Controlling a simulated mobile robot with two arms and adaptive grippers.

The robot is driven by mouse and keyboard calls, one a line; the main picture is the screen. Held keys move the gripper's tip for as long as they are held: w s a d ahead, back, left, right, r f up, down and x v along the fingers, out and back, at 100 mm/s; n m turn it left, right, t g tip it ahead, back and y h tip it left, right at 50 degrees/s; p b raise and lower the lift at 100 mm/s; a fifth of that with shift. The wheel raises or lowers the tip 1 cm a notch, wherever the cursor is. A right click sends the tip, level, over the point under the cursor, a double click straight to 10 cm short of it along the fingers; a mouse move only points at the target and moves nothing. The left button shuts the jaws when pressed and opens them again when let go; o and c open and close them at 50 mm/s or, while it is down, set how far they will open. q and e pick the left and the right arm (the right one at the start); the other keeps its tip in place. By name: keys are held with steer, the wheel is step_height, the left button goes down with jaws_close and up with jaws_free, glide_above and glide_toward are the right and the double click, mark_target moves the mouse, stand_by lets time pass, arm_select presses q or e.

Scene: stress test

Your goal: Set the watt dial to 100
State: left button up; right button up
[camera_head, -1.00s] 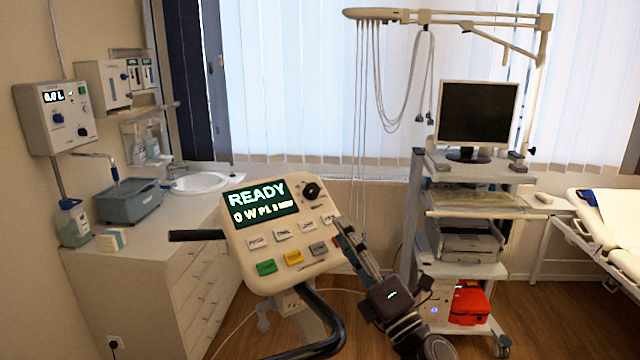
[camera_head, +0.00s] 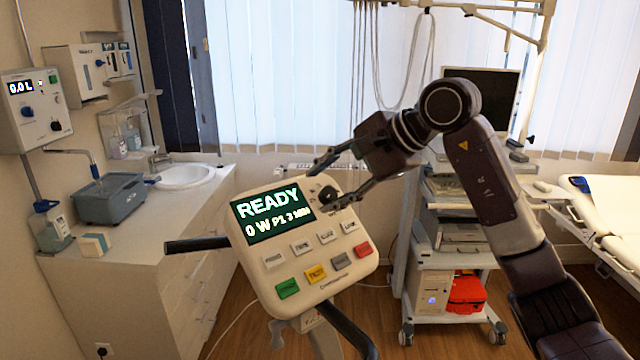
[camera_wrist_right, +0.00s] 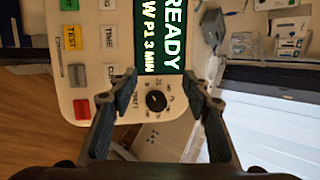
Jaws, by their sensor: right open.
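The control console (camera_head: 300,255) has a screen (camera_head: 271,213) reading READY, 0 W, P1, 3 MIN. The black watt dial (camera_head: 328,196) is at the console's upper right, beside the screen. In the right wrist view the dial (camera_wrist_right: 156,101) shows between the fingers, with small scale marks around it that are too small to read. My right gripper (camera_head: 325,181) is open, its fingers on either side of the dial. I cannot tell whether they touch it. It also shows in the right wrist view (camera_wrist_right: 164,82). My left gripper is not in view.
Several buttons, such as the green one (camera_head: 288,288) and red one (camera_head: 363,249), lie below the dial. A black handlebar (camera_head: 198,244) sticks out at the left. A cart with a monitor (camera_head: 480,98) stands behind my right arm. Wooden floor lies between cart and counter.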

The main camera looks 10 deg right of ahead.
mark_target(331, 194)
steer(key=w+d+r+h, duration=0.1)
steer(key=d+r+h, duration=0.15)
steer(key=d, duration=0.25)
steer(key=p+x, duration=0.3)
steer(key=x, duration=0.4)
steer(key=shift+p, duration=0.35)
steer(key=shift+w+a+f, duration=0.15)
steer(key=shift+w+f, duration=0.05)
steer(key=shift+f, duration=0.25)
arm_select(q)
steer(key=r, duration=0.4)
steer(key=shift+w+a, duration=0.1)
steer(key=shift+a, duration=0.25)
arm_select(e)
steer(key=c, duration=1.2)
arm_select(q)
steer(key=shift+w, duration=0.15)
arm_select(e)
steer(key=shift+o, duration=0.2)
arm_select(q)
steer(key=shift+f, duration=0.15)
